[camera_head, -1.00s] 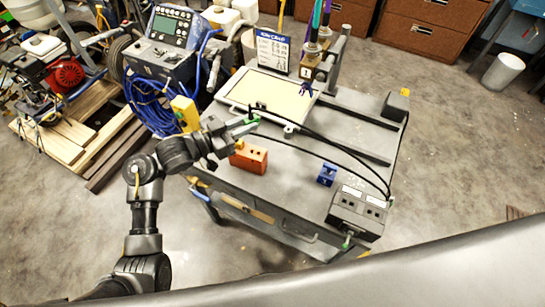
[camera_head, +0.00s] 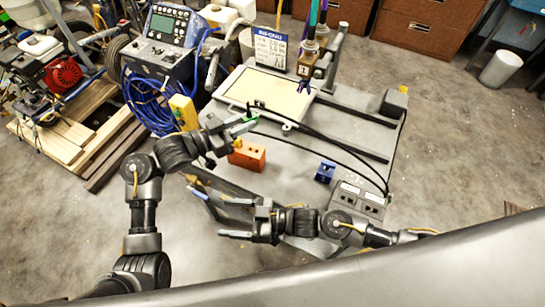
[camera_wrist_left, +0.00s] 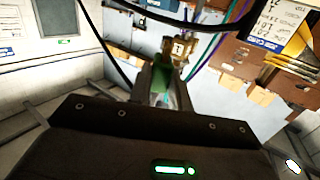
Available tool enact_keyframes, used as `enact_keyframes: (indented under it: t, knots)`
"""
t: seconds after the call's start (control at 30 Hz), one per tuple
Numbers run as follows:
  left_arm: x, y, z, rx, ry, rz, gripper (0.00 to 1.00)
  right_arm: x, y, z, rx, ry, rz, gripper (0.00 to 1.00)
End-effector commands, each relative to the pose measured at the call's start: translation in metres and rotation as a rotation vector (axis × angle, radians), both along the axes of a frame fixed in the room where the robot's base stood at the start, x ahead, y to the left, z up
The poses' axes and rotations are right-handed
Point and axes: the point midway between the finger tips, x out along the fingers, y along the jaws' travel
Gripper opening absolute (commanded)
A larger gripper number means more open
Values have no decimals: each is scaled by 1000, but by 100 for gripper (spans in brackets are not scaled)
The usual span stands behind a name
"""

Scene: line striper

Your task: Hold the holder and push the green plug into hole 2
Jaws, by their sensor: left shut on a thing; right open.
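My left gripper (camera_head: 240,122) is shut on the green plug (camera_head: 250,117), held in the air above the workbench near the tray's front corner. The green plug (camera_wrist_left: 162,75) also shows between the fingers in the left wrist view. An orange block with dark holes (camera_head: 247,156) stands on the bench just below the left gripper; it may be the holder. A small blue block (camera_head: 325,172) stands to its right. A grey box with dark sockets (camera_head: 358,203) is at the bench's right front. My right gripper (camera_head: 237,218) is open and empty, below the orange block in the head view. I cannot read which hole is 2.
A pale tray (camera_head: 228,98) lies on the bench (camera_head: 290,152). Black cables arc across the bench from near the plug to the grey box. A metal post (camera_head: 334,48) stands at the back. A yellow box (camera_head: 184,112) is left of the bench.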

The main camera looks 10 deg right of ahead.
Motion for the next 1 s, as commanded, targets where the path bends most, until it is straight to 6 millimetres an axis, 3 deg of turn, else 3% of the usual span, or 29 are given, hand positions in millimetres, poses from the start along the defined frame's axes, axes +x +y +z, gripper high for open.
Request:
enact_keyframes:
  t: [0.03, 0.2, 0.3, 0.47, 0.7, 1.0]
  knots:
    - [0, 0, 0, 0, 0, 0, 0, 22, -12, 1, -55, -38, -6, 71]
    - [0, 0, 0, 0, 0, 0, 0, 93, -57, 10, -242, -159, -51, 71]
    - [0, 0, 0, 0, 0, 0, 0, 129, -82, 20, -335, -218, -82, 71]
    - [0, 0, 0, 0, 0, 0, 0, 169, -114, 37, -443, -287, -125, 71]
    - [0, 0, 0, 0, 0, 0, 0, 178, -132, -13, -459, -61, -233, 71]
    - [0, 0, 0, 0, 0, 0, 0, 181, -135, -28, -460, 2, -263, 71]
